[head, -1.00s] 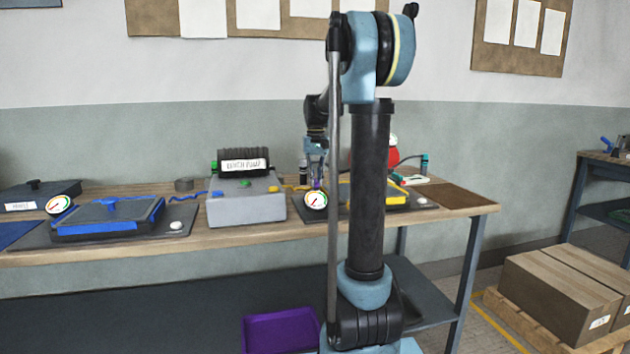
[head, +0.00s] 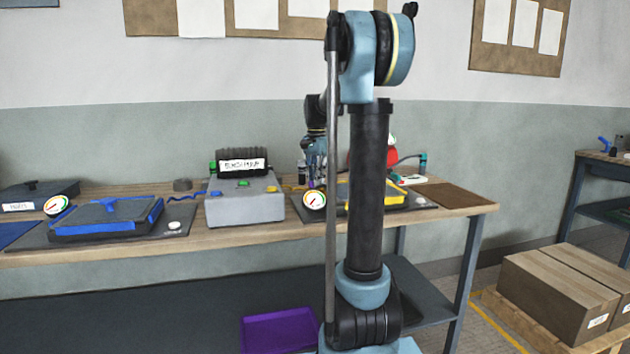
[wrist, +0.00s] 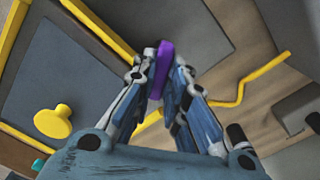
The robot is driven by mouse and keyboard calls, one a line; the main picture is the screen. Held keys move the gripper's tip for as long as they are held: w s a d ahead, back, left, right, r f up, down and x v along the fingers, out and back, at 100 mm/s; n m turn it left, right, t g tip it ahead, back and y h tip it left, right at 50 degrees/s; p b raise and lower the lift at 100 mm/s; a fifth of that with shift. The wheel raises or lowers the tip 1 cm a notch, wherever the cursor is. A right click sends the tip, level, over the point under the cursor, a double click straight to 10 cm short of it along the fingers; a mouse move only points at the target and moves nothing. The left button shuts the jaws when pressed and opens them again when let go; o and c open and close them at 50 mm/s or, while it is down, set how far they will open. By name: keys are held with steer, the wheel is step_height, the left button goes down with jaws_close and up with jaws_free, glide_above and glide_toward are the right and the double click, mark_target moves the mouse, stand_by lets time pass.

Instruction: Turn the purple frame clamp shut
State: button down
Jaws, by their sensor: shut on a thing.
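The purple frame clamp (wrist: 164,60) shows in the wrist view as a narrow purple handle between my fingers. My gripper (wrist: 159,76) is shut on it, with a finger on each side. In the head view my gripper (head: 317,168) is over the bench beside the yellow-edged mould (head: 393,194). Only a small purple bit of the clamp shows below the fingers there, and my arm hides part of the mould. The clamp's base is hidden.
The grey pump (head: 245,207) stands left of the gripper, near a round gauge (head: 314,200). A yellow hose (wrist: 237,98) runs close to my fingers, and a yellow knob (wrist: 53,122) sits on the mould lid. A blue-edged mould (head: 106,218) lies farther left.

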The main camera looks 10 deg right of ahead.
steer(key=m, duration=0.6)
steer(key=shift+s, duration=0.1)
steer(key=shift+m, duration=0.3)
stand_by(0.3)
steer(key=c, duration=1.6)
jaws_free()
step_height(320, 180, up, 12)
steer(key=shift+s+f, duration=0.1)
